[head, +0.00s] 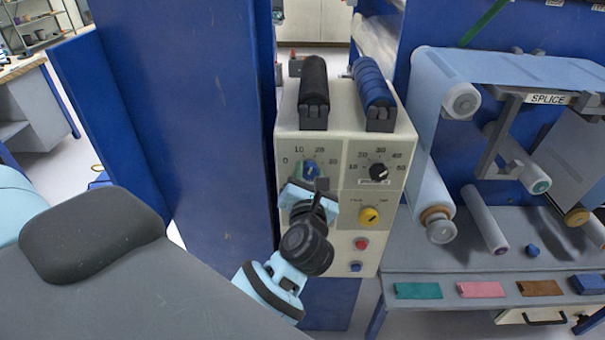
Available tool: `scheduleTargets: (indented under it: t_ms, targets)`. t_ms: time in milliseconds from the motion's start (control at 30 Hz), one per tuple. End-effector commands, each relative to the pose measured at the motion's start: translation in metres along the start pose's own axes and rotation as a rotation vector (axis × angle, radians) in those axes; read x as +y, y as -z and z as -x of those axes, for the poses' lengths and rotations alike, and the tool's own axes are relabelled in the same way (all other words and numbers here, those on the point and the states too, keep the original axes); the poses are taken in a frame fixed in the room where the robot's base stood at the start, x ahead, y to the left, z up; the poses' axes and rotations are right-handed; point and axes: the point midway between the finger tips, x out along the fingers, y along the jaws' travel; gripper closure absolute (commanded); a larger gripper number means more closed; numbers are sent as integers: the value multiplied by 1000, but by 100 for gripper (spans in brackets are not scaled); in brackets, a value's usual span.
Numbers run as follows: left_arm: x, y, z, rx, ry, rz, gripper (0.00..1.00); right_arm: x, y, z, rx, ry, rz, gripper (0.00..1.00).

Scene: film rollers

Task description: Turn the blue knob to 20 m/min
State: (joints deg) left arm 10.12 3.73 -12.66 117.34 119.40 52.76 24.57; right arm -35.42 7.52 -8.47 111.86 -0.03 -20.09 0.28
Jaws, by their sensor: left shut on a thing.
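The blue knob (310,169) is at the upper left of the cream control panel (348,146). Its dial scale reads 0, 10, 20 and 30 around it. My left gripper (312,180) comes up from below, in front of the panel, and is shut on the blue knob. The gripper and wrist hide the lower part of the knob and the panel below it. I cannot tell exactly which mark the knob points to. My right gripper is not in view.
A black knob (379,172), a yellow selector (369,216), a red button (361,244) and a blue button (355,267) sit to the right. Black and blue handles (373,84) top the box. A blue post (185,120) stands left; film rollers (461,101) stand right.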

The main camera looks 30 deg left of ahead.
Motion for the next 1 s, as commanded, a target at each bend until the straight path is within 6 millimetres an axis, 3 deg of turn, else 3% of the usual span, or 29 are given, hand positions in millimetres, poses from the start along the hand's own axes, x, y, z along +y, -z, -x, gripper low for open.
scheduleTargets:
  t_ms: [333, 867, 900, 1000]
  targets:
    - [0, -1, 0, -3, -2, -144, 86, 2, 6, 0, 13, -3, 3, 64]
    - [0, 0, 0, -3, -1, -169, 86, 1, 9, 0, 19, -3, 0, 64]
    - [0, 0, 0, -3, -1, -168, 60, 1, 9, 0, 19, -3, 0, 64]
    - [0, 0, 0, -3, -1, -168, 47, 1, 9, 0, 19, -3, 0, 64]
